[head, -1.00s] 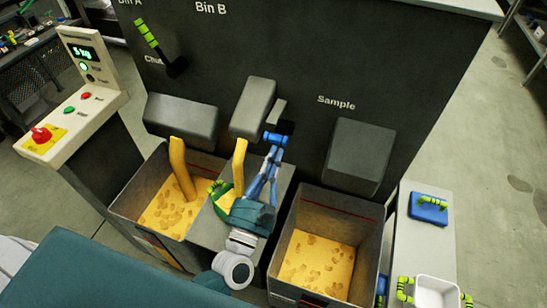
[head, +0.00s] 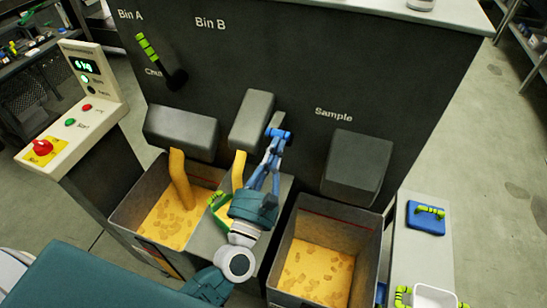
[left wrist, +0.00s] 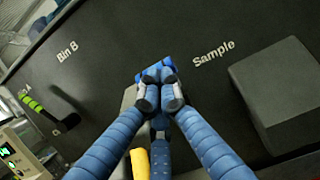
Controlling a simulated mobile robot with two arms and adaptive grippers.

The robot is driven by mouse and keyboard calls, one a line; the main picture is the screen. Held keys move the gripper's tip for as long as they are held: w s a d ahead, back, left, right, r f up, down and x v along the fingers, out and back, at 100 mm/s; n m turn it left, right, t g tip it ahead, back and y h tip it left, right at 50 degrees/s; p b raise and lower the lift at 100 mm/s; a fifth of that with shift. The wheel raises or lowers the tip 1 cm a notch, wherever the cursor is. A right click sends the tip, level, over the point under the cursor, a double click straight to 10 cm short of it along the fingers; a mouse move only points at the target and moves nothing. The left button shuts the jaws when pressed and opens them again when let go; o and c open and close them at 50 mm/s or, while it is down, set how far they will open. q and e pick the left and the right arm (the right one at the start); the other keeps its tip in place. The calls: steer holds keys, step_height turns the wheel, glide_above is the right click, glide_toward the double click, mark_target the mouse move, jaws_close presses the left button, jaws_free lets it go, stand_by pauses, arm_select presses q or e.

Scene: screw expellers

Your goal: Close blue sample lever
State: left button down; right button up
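The blue sample lever (head: 279,135) is on the dark machine front, just right of the middle grey spout (head: 251,120). Its blue end also shows behind my fingertips in the left wrist view (left wrist: 154,71). My left gripper (head: 273,152) reaches up from below, its fingers drawn together and their tips against the lever's underside. In the left wrist view the fingertips (left wrist: 159,92) meet just in front of the lever and hide part of it. I see no clear grip around it. My right gripper is not in view.
Yellow material streams (head: 238,169) from the middle spout toward a green-rimmed container (head: 220,208), partly hidden by my gripper. Another stream (head: 179,178) falls into the left bin. A right bin (head: 285,262) stands under another grey spout (head: 357,167). A control panel (head: 69,124) is at left.

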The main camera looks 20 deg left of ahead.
mark_target(279, 134)
arm_select(q)
steer(key=w+r, duration=0.2)
steer(key=shift+w+r, duration=0.1)
steer(key=shift+r, duration=0.25)
steer(key=shift+r+p+x, duration=0.2)
steer(key=shift+x, duration=0.6)
steer(key=shift+r+p+x, duration=0.15)
steer(key=shift+p+x, duration=0.05)
steer(key=shift+x, duration=0.55)
steer(key=shift+d, duration=0.1)
